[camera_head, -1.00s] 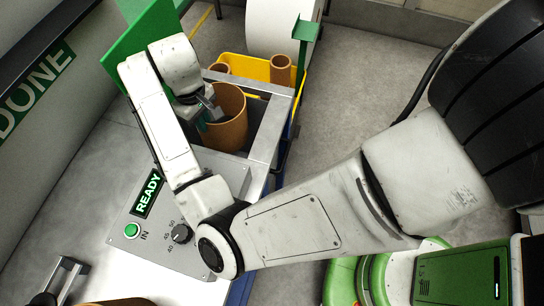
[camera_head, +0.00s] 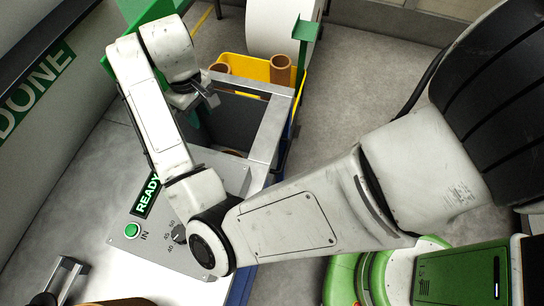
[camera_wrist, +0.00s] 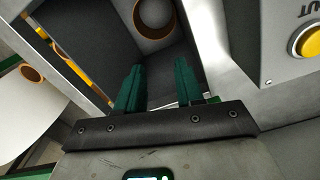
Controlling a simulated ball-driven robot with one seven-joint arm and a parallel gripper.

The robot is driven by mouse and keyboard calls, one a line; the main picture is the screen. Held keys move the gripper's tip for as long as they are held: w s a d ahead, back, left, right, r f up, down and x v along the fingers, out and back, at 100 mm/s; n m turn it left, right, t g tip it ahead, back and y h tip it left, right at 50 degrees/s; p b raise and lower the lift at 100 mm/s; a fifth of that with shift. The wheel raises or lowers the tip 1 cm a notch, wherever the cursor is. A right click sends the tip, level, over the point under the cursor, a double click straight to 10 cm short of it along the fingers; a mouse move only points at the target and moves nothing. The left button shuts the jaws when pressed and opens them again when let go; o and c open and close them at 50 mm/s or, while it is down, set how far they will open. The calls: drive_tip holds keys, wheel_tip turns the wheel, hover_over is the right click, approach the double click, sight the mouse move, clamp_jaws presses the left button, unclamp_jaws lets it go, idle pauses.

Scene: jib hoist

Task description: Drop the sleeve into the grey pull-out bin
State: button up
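The brown sleeve (camera_wrist: 139,22) lies inside the grey pull-out bin (camera_head: 267,130), low in its dark interior. In the head view only a thin brown edge of the sleeve (camera_head: 234,153) shows behind the bin's front rim. My gripper (camera_head: 212,100) is above the bin opening. In the wrist view its two green fingers (camera_wrist: 158,82) stand apart with nothing between them, and the sleeve is beyond the fingertips, clear of them.
A yellow bin (camera_head: 256,66) with brown sleeves stands behind the grey bin, near a green post (camera_head: 303,50). The panel with a READY sign (camera_head: 147,196), green button (camera_head: 132,230) and dial is in front. Grey floor is clear to the right.

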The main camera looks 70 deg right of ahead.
wheel_tip(320, 180, up, 7)
drive_tip(key=p, duration=0.1)
drive_tip(key=shift+p, duration=0.3)
idle(0.4)
